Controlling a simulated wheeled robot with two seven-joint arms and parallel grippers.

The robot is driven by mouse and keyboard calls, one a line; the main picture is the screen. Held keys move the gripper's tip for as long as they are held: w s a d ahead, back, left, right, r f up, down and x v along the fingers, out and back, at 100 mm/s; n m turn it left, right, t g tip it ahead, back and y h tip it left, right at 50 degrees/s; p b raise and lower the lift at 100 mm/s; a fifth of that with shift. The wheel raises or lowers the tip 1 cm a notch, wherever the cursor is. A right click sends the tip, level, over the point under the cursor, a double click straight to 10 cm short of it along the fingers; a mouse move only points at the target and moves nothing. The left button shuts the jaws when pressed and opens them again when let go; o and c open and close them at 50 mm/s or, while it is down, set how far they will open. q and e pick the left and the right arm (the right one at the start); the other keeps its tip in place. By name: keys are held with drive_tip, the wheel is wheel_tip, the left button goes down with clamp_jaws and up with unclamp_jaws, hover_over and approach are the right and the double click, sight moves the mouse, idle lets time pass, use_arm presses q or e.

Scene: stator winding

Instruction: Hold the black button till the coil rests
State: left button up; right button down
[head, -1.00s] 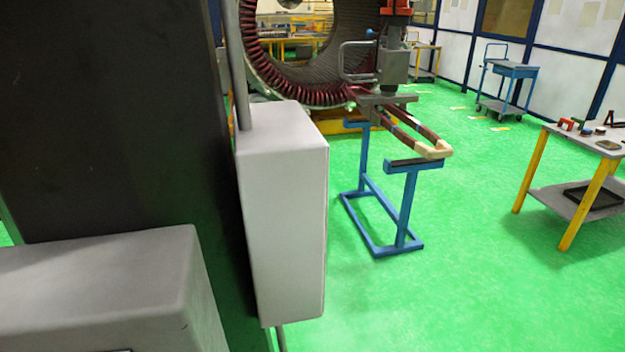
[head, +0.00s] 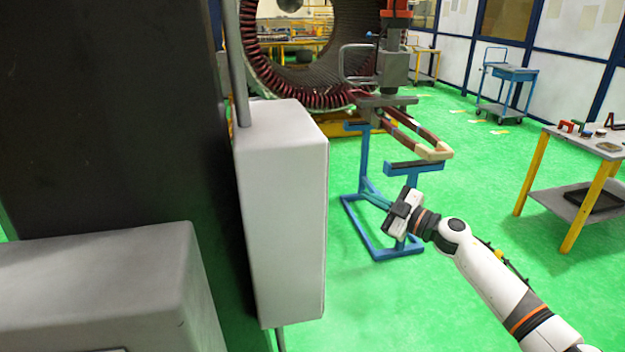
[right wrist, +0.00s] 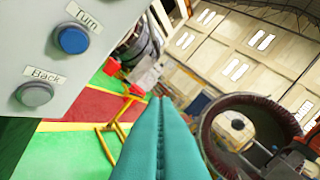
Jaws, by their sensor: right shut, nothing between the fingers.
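The coil (head: 425,140), a long loop with maroon and cream parts, hangs level under a grey lifting clamp (head: 388,101). It is just above the blue stand (head: 407,250); I cannot tell if it touches. My right gripper (head: 398,214) is in front of the stand, right of the grey control box (head: 285,210). In the right wrist view its teal fingers (right wrist: 160,100) are shut and empty, apart from the box's button panel (right wrist: 20,60). That panel shows a blue "Turn" button (right wrist: 73,39) and a grey "Back" button (right wrist: 35,93). No black button shows. My left gripper is out of view.
The large stator ring (head: 300,85) stands behind the clamp. A table with yellow legs (head: 590,185) holds small items at the right. A blue cart (head: 508,85) stands farther back. Green floor is open between stand and table.

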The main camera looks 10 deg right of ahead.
wheel_tip(320, 180, up, 7)
drive_tip(key=s+a+n+g+y, duration=0.1)
drive_tip(key=n, duration=0.2)
drive_tip(key=shift+s+a+g+y, duration=0.15)
drive_tip(key=shift+s+g+y, duration=0.15)
drive_tip(key=shift+g, duration=0.1)
drive_tip(key=shift+w+r, duration=0.1)
drive_tip(key=a+p, duration=0.4)
drive_tip(key=a, duration=0.4)
drive_tip(key=shift+s+a, duration=0.2)
drive_tip(key=shift+a, duration=0.2)
idle(1.3)
